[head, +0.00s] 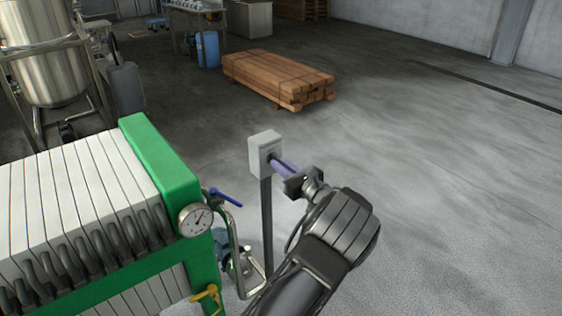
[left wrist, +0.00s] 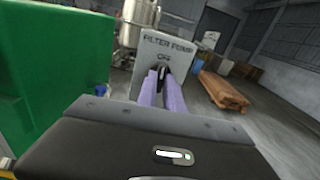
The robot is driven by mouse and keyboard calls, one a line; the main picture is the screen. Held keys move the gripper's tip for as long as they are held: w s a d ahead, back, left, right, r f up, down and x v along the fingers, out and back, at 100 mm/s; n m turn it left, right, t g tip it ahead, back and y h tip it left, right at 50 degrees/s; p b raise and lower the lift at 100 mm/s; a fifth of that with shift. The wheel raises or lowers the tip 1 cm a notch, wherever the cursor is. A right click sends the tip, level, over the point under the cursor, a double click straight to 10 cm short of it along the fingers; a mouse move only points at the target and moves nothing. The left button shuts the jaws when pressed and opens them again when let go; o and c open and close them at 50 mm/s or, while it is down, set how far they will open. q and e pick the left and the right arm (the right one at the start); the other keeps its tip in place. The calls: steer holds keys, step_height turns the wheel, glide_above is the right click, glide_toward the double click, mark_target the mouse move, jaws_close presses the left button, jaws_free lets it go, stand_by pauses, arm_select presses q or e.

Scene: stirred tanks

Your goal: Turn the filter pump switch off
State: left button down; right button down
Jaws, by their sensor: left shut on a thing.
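The filter pump switch box (head: 265,153) is a small pale grey box on a dark post, right of the green press. In the left wrist view the box (left wrist: 184,62) reads FILTER PUMP, with OFF above its black switch handle (left wrist: 162,71). My left gripper (head: 275,162) reaches the front of the box with its purple fingers. In the left wrist view the fingertips (left wrist: 161,77) lie on both sides of the handle and are shut on it. The fingers partly hide the handle, so its exact angle is hard to tell. My right gripper is not in view.
The green-framed filter press (head: 160,165) with white plates stands close on the left. Its gauge (head: 196,219), blue-handled valve (head: 226,197) and pipe are near the post. A stack of wooden beams (head: 278,78) lies behind. The floor to the right is clear.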

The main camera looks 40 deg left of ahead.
arm_select(q)
steer(key=shift+m, duration=0.4)
steer(key=c, duration=1.5)
jaws_free()
steer(key=b+v, duration=0.1)
steer(key=v, duration=0.6)
steer(key=shift+s+d, duration=0.1)
steer(key=shift+d, duration=0.3)
